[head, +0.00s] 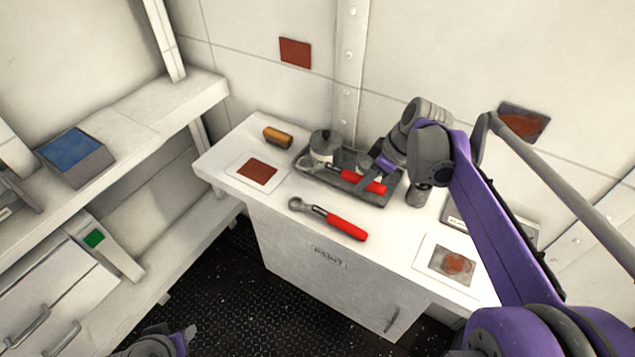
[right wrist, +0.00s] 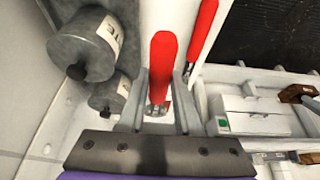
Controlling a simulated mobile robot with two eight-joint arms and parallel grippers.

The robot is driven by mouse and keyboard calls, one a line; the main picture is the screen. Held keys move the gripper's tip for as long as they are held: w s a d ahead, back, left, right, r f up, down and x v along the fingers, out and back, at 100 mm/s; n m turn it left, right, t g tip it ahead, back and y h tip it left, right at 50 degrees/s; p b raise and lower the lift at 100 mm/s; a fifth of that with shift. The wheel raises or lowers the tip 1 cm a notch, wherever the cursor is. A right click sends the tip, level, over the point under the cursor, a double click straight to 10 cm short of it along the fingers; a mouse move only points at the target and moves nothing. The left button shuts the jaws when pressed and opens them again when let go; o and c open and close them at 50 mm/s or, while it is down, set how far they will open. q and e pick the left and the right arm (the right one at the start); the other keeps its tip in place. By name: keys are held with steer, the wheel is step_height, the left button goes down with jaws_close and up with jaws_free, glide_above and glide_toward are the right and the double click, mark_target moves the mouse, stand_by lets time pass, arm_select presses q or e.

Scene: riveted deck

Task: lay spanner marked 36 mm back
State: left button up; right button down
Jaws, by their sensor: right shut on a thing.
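My right gripper (head: 368,180) is shut on a red-handled spanner (head: 345,174) at the grey tray (head: 379,200) on the white cabinet top. In the right wrist view its red handle (right wrist: 162,65) sticks out between the fingers (right wrist: 160,105). Whether it touches the tray is not clear. A second red-handled spanner (head: 340,224) lies on the bare cabinet top in front of the tray; its handle also shows in the right wrist view (right wrist: 203,35). No size marking is readable on either. My left gripper (head: 185,338) is only partly in view at the bottom left, its fingers unclear.
Cans (head: 325,146) stand in the tray, close to the held spanner. A brown roller-like object (head: 278,138) and a sheet with a red square (head: 257,171) lie left of the tray. A sheet with a rusty patch (head: 452,264) lies right. The cabinet's front strip has free room.

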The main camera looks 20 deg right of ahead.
mark_target(382, 189)
steer(key=f, duration=0.4)
steer(key=shift+s+f, duration=0.25)
steer(key=shift+s, duration=0.1)
steer(key=shift+w+f+b, duration=0.1)
steer(key=shift+f+b, duration=0.2)
steer(key=shift+f, duration=2.2)
steer(key=c, duration=0.6)
jaws_free()
steer(key=p+v, duration=0.1)
steer(key=v, duration=1)
steer(key=shift+r, duration=0.25)
steer(key=shift+s+r, duration=0.2)
steer(key=s+a+f+m+t+h, duration=0.2)
steer(key=s+a+f+m, duration=0.5)
steer(key=s+a, duration=0.6)
step_height(382, 189, down, 3)
steer(key=shift+a+r+m+h, duration=0.1)
steer(key=shift+a+m+h, duration=0.25)
steer(key=shift+a, duration=0.6)
